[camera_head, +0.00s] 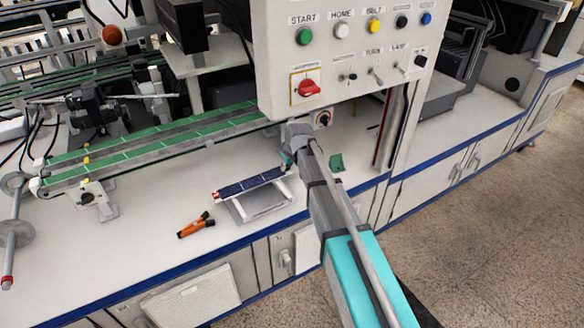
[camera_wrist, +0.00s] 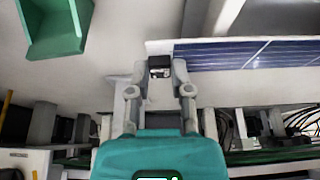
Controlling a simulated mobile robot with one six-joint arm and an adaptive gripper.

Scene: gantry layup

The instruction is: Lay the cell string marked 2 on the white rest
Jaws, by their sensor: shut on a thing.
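A dark blue cell string (camera_head: 250,181) with a pale border lies across the far side of the white rest (camera_head: 266,207) in the head view. Its left end reaches past the rest, and I cannot tell whether it touches the rest or hangs just above it. I cannot read its mark. My gripper (camera_head: 287,160) is at the string's right end. In the wrist view, my gripper (camera_wrist: 160,68) is shut on a small dark block at the end of the cell string (camera_wrist: 250,55), whose blue cells extend to the right.
A green bin (camera_head: 337,162) stands right of my gripper. An orange and black tool (camera_head: 196,225) lies left of the rest. A conveyor with green belts (camera_head: 150,151) runs behind, and a control panel (camera_head: 345,50) overhangs.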

